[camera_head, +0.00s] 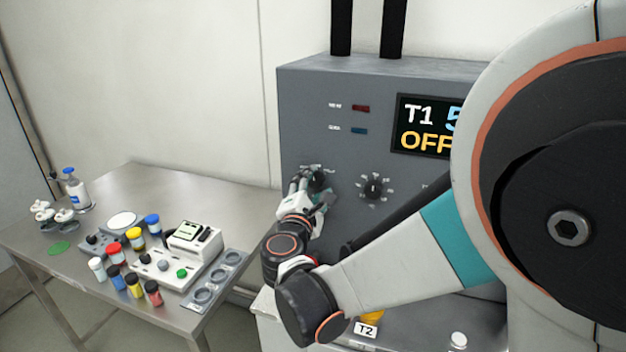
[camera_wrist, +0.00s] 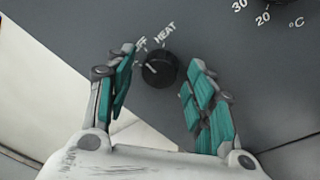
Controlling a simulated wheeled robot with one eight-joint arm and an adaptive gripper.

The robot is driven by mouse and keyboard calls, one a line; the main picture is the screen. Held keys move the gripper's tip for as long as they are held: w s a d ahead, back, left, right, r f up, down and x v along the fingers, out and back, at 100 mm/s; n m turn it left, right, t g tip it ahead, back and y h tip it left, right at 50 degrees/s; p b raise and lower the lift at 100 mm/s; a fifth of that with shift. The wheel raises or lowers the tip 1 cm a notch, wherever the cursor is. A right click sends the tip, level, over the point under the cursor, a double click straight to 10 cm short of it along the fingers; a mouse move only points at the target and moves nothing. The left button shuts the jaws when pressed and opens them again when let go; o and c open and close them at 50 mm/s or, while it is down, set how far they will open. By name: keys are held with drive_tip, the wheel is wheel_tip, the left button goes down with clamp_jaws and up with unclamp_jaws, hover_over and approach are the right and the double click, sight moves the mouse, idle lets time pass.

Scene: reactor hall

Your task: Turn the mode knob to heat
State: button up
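The mode knob is a black round knob (camera_wrist: 159,70) on the grey panel, with a light pointer line and the words HEAT and a partly hidden OFF beside it. In the wrist view its pointer is toward the OFF side. It also shows in the head view (camera_head: 318,180), partly behind my gripper (camera_head: 304,188). In the wrist view my gripper (camera_wrist: 160,88) is open, with one teal-padded finger on each side of the knob and a gap to both. The display (camera_head: 428,126) reads T1 and OFF in the part I can see; my arm hides its right side.
A second knob (camera_head: 373,188) with a dial sits to the right on the panel. A steel table (camera_head: 150,185) at the left holds several coloured vials, a white device (camera_head: 188,238) and a bottle (camera_head: 75,190). A T2 label (camera_head: 365,329) shows below my arm.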

drive_tip(key=c, duration=0.7)
drive_tip(key=shift+c, duration=0.2)
drive_tip(key=shift+f+m, duration=0.1)
drive_tip(key=shift+m, duration=0.3)
drive_tip(key=m+b, duration=0.2)
drive_tip(key=m, duration=0.2)
drive_tip(key=shift+f+m+t, duration=0.15)
drive_tip(key=shift+m+t, duration=0.15)
drive_tip(key=m+h+b, duration=0.1)
drive_tip(key=m, duration=0.4)
drive_tip(key=o, duration=1.1)
